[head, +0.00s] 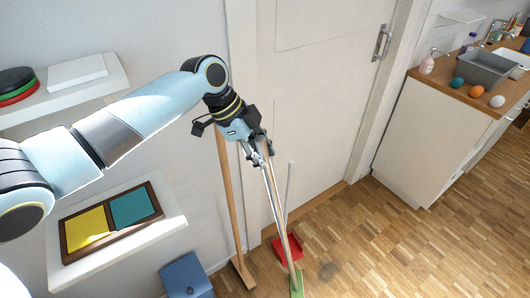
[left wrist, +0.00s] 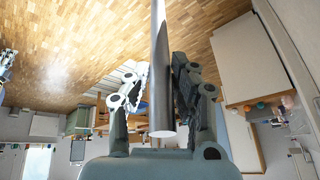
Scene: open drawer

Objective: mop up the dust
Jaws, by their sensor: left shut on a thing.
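My left gripper (head: 258,150) is shut on the long handle (head: 281,218) of a mop-like tool with a green head (head: 297,285). The handle slopes down from the gripper to the green head at the bottom of the head view. In the left wrist view the handle shows as a grey pole (left wrist: 158,100) between the two fingers (left wrist: 160,75). A grey dust patch (head: 328,270) lies on the wooden floor, to the right of the green head and apart from it in the picture.
A red dustpan (head: 288,247) with an upright light stick stands by the door. A wooden broom (head: 228,190) leans on the wall. A blue bin (head: 186,276) stands at lower left. A counter (head: 460,92) is at right. The floor (head: 400,245) right of the dust is clear.

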